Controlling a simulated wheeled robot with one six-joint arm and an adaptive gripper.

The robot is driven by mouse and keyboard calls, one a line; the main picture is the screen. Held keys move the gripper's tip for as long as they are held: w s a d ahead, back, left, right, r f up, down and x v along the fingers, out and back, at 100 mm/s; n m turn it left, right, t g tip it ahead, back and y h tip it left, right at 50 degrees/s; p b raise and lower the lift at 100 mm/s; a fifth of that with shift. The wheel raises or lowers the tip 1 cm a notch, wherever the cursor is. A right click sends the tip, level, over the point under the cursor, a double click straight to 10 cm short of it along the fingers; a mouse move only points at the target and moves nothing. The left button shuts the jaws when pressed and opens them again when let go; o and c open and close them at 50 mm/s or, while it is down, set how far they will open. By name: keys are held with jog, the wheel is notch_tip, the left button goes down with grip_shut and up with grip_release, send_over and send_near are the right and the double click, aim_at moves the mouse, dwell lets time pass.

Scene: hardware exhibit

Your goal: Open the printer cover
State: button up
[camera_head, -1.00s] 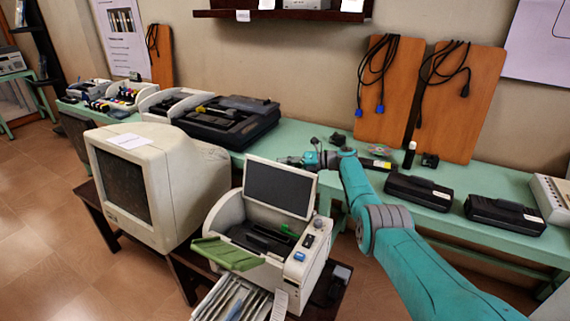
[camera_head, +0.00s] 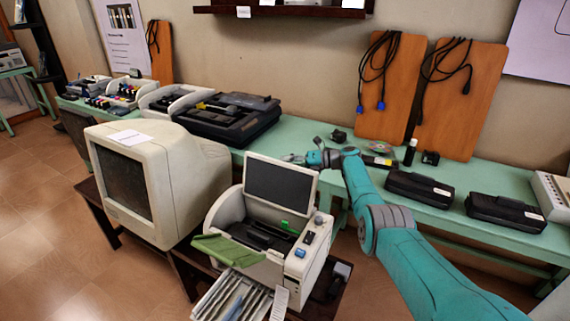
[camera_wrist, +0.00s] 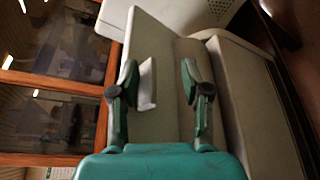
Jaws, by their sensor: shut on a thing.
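The printer (camera_head: 262,235) is a small off-white machine in the front middle of the head view. Its cover (camera_head: 280,187), a panel with a dark face and pale rim, stands raised at the back, showing the dark interior. My gripper (camera_head: 293,158) is behind the cover's top edge in the head view, partly hidden. In the wrist view, my gripper's two fingers (camera_wrist: 158,78) stand apart over the pale back of the cover (camera_wrist: 150,35), with a light tab between them. The gripper is shut on the cover, but the exact contact is hard to see.
A bulky beige monitor (camera_head: 160,180) stands close left of the printer. A green bench (camera_head: 300,130) behind carries a dark open machine (camera_head: 228,118) and black boxes (camera_head: 420,190). A green flap (camera_head: 228,251) and paper tray (camera_head: 240,297) stick out at the printer's front.

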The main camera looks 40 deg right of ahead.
jog(key=v, duration=1.1)
dwell(0.3)
